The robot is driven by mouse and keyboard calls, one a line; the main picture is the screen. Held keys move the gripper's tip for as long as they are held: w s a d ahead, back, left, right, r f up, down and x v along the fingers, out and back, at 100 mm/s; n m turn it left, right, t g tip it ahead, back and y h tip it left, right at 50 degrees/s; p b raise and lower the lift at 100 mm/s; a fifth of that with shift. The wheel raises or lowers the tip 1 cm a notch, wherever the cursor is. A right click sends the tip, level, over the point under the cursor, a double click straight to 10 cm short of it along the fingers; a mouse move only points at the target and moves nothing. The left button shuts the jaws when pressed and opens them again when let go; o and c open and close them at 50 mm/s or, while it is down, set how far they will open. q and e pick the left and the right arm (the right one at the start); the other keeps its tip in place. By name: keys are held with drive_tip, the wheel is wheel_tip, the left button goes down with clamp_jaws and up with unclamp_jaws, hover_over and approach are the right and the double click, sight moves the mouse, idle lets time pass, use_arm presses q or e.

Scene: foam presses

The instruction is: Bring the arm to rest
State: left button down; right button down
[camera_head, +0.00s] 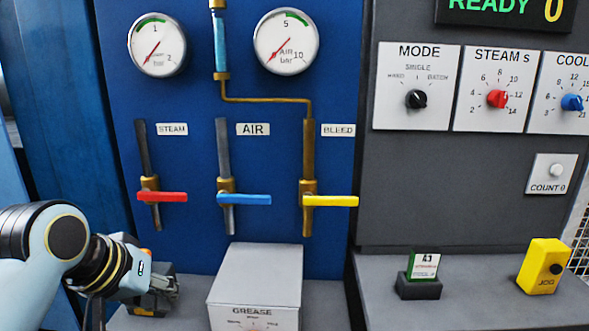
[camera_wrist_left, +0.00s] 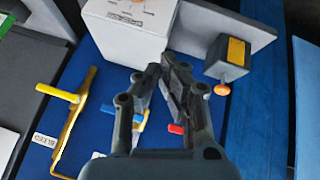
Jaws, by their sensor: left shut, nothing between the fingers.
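My left arm comes in from the left in the head view, low in front of the blue panel (camera_head: 275,180). My left gripper (camera_head: 172,290) is at the lower left, left of the grey GREASE box (camera_head: 262,277) and below the red STEAM handle (camera_head: 163,197). In the left wrist view my left gripper (camera_wrist_left: 163,72) is shut and empty, its fingertips close to the white side of the GREASE box (camera_wrist_left: 128,50). I cannot tell whether they touch it. My right gripper is not in view.
The blue AIR handle (camera_head: 244,199) and yellow BLEED handle (camera_head: 330,201) stick out sideways. A card stand (camera_head: 418,288) and yellow JOG box (camera_head: 543,266) stand on the grey right shelf. A dark box with an orange button (camera_wrist_left: 222,89) is beside my gripper.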

use_arm(q)
drive_tip(key=s+a+f+m+g+y, duration=0.1)
drive_tip(key=s+a+f+g+y, duration=0.15)
drive_tip(key=s, duration=0.95)
drive_tip(key=s+a+f+m+g+y, duration=0.15)
drive_tip(key=s+a, duration=0.25)
drive_tip(key=s, duration=0.8)
drive_tip(key=s+a+f+h+b, duration=0.2)
drive_tip(key=f+b, duration=0.9)
drive_tip(key=f, duration=2.9)
drive_tip(key=s+a+f+g+b, duration=0.1)
drive_tip(key=s+f+b, duration=0.6)
drive_tip(key=s+f, duration=1.1)
wheel_tip(320, 180, down, 3)
drive_tip(key=shift+s+a+r+g+y+b, duration=0.2)
drive_tip(key=shift+a+g+y+b, duration=0.1)
drive_tip(key=shift+a+y+b, duration=0.1)
drive_tip(key=shift+w+n, duration=0.1)
drive_tip(key=shift+n, duration=0.15)
